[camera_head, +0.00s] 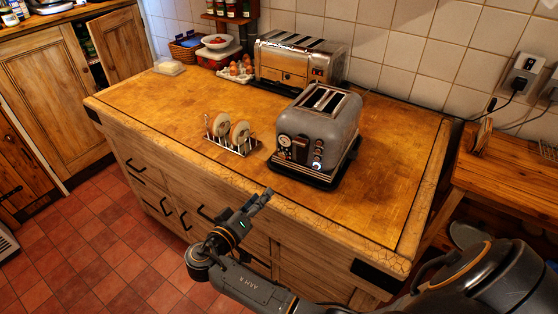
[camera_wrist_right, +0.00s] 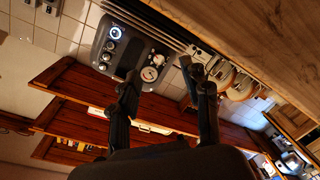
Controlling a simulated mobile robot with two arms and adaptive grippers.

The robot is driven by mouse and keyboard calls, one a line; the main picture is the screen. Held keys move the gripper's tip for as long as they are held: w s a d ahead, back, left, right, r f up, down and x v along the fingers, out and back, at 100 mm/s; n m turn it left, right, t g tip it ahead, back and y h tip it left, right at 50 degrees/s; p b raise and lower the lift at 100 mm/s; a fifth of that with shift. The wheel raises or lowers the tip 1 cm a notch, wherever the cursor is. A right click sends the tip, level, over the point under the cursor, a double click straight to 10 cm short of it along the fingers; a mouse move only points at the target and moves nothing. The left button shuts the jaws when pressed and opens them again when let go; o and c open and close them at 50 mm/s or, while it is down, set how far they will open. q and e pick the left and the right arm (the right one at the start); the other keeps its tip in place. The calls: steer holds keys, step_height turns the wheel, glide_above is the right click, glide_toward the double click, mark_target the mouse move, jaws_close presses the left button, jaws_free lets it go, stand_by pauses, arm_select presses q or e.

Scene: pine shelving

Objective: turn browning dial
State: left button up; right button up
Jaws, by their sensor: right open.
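A grey two-slot toaster (camera_head: 322,125) stands on a dark base on the wooden counter. Its front has a round white-faced dial (camera_head: 284,141) at the left and a column of small knobs (camera_head: 318,153) at the right, one lit blue. I cannot tell which is the browning dial. In the right wrist view, the front panel shows the blue-lit knob (camera_wrist_right: 116,32) and the white-faced dial (camera_wrist_right: 149,74). My right gripper (camera_head: 262,198) is in front of the counter's front edge, short of the toaster. Its fingers (camera_wrist_right: 165,88) are apart and empty. My left gripper is out of view.
A rack (camera_head: 233,146) with round bread pieces stands left of the toaster. A larger chrome toaster (camera_head: 300,60) and eggs (camera_head: 240,67) are behind. The counter (camera_head: 390,190) is clear to the right. A wall socket (camera_head: 523,68) with plugs is at the far right.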

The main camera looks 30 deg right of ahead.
step_height(320, 180, up, 2)
steer(key=w+h, duration=0.1)
steer(key=w, duration=0.1)
steer(key=p, duration=0.4)
glide_toward(282, 157)
steer(key=shift+t, duration=0.3)
steer(key=x, duration=0.7)
steer(key=shift+s+d, duration=0.1)
steer(key=shift+d, duration=0.05)
steer(key=shift+w+d+f, duration=0.1)
steer(key=shift+w+d, duration=0.2)
steer(key=shift+d, duration=0.15)
jaws_close()
